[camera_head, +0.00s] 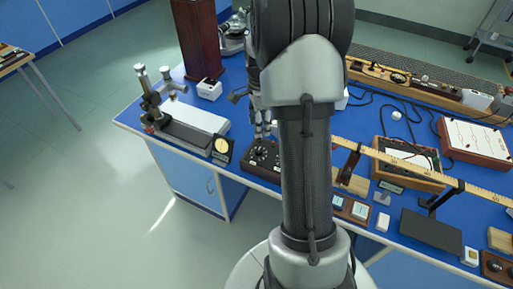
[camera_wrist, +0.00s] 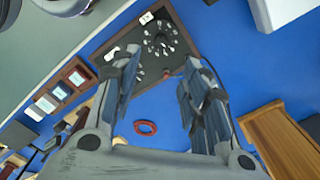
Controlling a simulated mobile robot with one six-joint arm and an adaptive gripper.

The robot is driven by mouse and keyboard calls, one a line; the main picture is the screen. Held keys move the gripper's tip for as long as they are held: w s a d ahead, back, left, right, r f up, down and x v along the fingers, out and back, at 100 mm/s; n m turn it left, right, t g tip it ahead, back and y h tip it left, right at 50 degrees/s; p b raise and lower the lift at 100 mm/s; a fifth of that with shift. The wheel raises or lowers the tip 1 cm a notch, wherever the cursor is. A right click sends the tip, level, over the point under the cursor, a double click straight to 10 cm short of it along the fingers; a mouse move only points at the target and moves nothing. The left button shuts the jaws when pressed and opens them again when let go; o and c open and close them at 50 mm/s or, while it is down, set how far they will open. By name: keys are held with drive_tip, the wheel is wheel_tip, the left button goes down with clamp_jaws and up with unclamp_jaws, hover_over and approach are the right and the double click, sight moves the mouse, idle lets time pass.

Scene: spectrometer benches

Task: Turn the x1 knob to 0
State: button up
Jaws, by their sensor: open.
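A dark box with round dials (camera_head: 263,156) lies near the front edge of the blue bench in the head view. In the wrist view the dark box (camera_wrist: 150,70) shows a black dial (camera_wrist: 165,42) ringed with white marks, and a small white label beside it. I cannot read which knob is x1 or where it points. My gripper (camera_head: 263,130) points down just above or behind the box in the head view. In the wrist view my gripper (camera_wrist: 160,75) has its fingers apart with nothing between them, and they hide part of the box.
A stand on a grey base (camera_head: 185,135) and a small round-faced meter (camera_head: 221,149) stand left of the box.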

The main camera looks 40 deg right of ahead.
sight(258, 150)
wheel_tip(258, 150, down, 12)
drive_tip(key=b, duration=0.3)
drive_tip(key=shift+w+a+f, duration=0.1)
drive_tip(key=shift+w+f, duration=0.05)
drive_tip(key=shift+f, duration=0.05)
drive_tip(key=shift+c, duration=0.6)
clamp_jaws()
